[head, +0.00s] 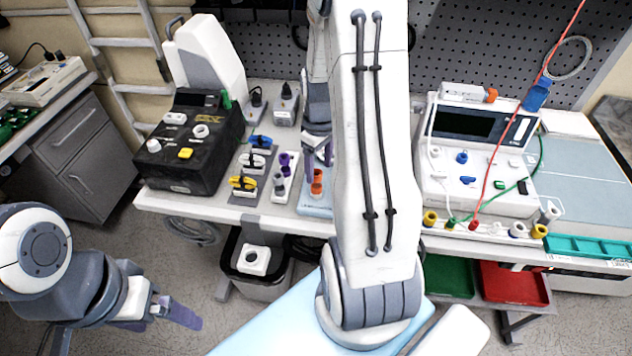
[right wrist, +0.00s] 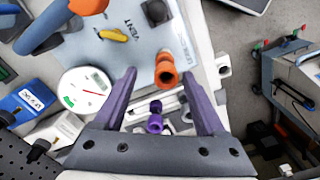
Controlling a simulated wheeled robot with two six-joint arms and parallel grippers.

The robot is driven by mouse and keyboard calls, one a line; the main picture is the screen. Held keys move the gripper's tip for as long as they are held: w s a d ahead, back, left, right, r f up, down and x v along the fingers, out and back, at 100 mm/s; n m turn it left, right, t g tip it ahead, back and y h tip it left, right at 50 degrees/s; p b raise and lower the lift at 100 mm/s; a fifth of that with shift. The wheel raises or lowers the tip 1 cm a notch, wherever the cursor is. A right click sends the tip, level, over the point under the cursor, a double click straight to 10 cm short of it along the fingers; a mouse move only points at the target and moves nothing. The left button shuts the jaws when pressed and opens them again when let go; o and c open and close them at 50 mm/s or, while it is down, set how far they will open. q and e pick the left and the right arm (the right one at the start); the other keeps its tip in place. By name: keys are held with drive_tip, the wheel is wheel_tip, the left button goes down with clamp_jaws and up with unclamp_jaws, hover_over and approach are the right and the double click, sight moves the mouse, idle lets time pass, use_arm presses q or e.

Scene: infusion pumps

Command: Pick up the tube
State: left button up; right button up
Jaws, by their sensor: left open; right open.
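A thin red tube (head: 497,138) runs from the upper right down to the white pump on the right. A green tube (head: 538,165) curves beside it. I cannot tell which tube is meant. My right gripper (head: 318,166) is open above the bench, partly hidden by my right arm. In the right wrist view, its purple fingers (right wrist: 159,76) point toward an orange connector (right wrist: 166,68); a purple connector (right wrist: 155,120) shows between them. I see nothing held, and contact is unclear. My left gripper (head: 178,312) is open at lower left, away from the bench.
A black pump (head: 190,150) stands on the bench's left. The white pump (head: 470,150) stands on the right, beside a teal tray (head: 590,248). Colored connectors (head: 243,183) sit between. A round gauge (right wrist: 86,92) shows in the right wrist view.

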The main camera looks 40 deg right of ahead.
sight(318, 186)
drive_tip(key=f, duration=0.1)
drive_tip(key=f+p, duration=0.1)
drive_tip(key=f, duration=0.2)
drive_tip(key=shift+s+a+f, duration=0.25)
drive_tip(key=shift+a+f, duration=0.15)
drive_tip(key=shift+f+p, duration=0.3)
drive_tip(key=shift+f, duration=0.15)
clamp_jaws()
